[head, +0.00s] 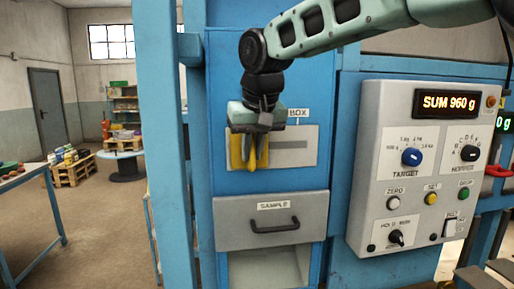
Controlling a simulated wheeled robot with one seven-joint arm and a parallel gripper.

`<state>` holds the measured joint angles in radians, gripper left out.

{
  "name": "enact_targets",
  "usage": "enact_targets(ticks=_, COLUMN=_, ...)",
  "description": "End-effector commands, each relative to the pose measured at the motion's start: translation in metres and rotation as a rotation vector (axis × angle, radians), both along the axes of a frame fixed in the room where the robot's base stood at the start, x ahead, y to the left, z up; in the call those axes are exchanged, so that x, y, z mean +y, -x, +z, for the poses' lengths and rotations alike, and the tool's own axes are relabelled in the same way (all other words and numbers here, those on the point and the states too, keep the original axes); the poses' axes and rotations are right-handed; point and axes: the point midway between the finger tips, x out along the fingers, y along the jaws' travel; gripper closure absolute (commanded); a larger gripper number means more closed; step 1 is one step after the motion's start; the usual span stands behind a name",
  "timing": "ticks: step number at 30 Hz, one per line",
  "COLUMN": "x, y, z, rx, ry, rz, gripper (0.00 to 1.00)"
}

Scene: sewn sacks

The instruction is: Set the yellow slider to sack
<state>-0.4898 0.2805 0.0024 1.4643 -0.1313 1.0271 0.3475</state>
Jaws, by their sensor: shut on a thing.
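The yellow slider (236,151) sits in the left part of a light plate (312,160) on the blue machine front. The plate's grey slot (291,145) shows bare to the right of the slider. A "BOX" label (298,113) is above the right part of the plate. No "sack" label can be read; my gripper covers the area above the left part. My gripper (257,150) is in front of the slider, pointing at the panel, and is shut on its yellow handle. The fingertips are partly hard to make out.
Below is a grey drawer (272,221) marked "SAMPLE" with a dark handle. To the right is a control box (421,210) with knobs, buttons and a display reading "SUM 960 g". A blue post (165,150) stands close on the left.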

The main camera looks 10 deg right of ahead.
Motion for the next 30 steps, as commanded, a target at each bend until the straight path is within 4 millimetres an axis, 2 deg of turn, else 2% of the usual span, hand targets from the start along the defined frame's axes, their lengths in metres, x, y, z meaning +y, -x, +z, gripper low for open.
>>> enact_targets(ticks=1, x=0.005, y=0.0, z=0.002, rx=-0.008, ry=-0.007, rz=0.009, gripper=0.77)
enact_targets(ticks=3, x=0.004, y=0.0, z=0.002, rx=-0.008, ry=-0.007, rz=0.009, gripper=0.64)
enact_targets(ticks=11, x=0.003, y=0.0, z=0.002, rx=-0.005, ry=-0.005, rz=0.006, gripper=0.64)
enact_targets(ticks=16, x=0.002, y=0.004, z=0.013, rx=-0.008, ry=-0.006, rz=0.006, gripper=0.64)
enact_targets(ticks=20, x=0.0, y=0.013, z=0.034, rx=-0.009, ry=-0.007, rz=0.006, gripper=0.64)
enact_targets(ticks=30, x=-0.006, y=0.044, z=0.109, rx=-0.01, ry=-0.008, rz=0.007, gripper=0.64)
